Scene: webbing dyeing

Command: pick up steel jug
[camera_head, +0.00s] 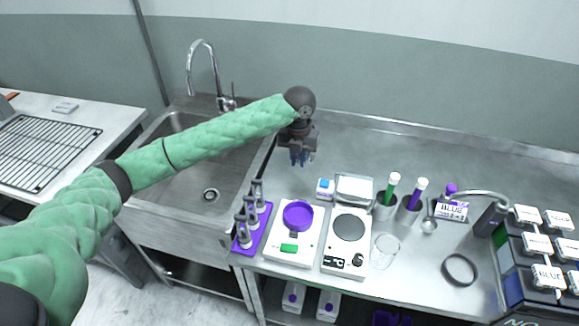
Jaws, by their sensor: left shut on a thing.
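My left gripper (300,160) hangs over the steel counter, just right of the sink, with its fingers pointing down. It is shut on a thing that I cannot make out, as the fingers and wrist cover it. I cannot pick out a steel jug with certainty. Two grey metal-looking cups stand to the right of the gripper, one holding a green tube (391,187) and the other a purple tube (417,193). My right gripper is not in view.
A sink (165,124) with a tall faucet (204,68) lies left. The back counter is clear.

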